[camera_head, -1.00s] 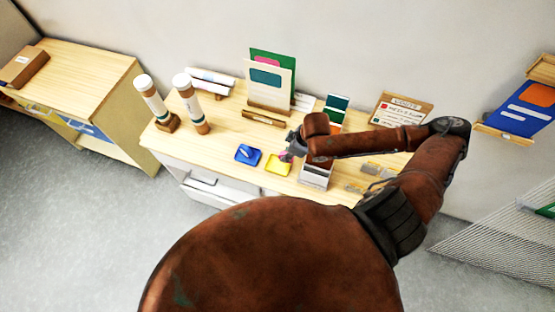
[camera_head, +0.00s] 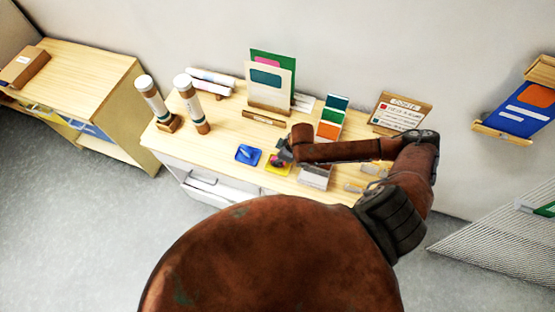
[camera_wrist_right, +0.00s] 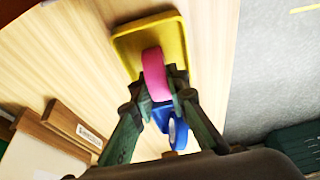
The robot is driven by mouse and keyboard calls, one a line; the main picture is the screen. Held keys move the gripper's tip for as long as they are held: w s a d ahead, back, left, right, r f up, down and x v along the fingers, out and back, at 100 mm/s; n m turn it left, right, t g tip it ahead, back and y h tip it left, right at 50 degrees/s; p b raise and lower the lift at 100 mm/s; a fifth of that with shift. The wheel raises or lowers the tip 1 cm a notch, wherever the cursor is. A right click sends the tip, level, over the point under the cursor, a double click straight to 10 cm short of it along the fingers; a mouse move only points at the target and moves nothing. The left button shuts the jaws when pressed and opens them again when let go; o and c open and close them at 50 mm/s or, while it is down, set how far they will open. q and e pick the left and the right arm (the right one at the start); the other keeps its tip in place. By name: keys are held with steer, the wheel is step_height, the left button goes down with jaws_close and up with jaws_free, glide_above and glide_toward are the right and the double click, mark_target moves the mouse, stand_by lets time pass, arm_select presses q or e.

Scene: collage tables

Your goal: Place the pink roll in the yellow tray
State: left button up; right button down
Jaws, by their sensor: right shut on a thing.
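The pink roll (camera_wrist_right: 155,74) is held between the fingertips of my right gripper (camera_wrist_right: 156,90) in the right wrist view. The gripper also shows in the head view (camera_head: 284,153), over the yellow tray, with a small bit of pink below it. The yellow tray (camera_wrist_right: 128,44) lies on the table beyond the roll in the wrist view, and it also shows in the head view (camera_head: 280,172). The roll overlaps the tray in both views; whether it touches the tray floor I cannot tell. My left gripper is not in view.
A blue tray (camera_head: 239,158) with a small blue item stands left of the yellow tray. A grey-white box (camera_head: 315,177) stands close on the right. Two upright tubes (camera_head: 192,105) and a card stand (camera_head: 268,84) are farther left and back.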

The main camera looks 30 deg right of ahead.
steer(key=shift+f, duration=0.15)
steer(key=c, duration=1.9)
jaws_free()
steer(key=v, duration=1.2)
steer(key=shift+r+b, duration=0.2)
steer(key=shift+b, duration=0.2)
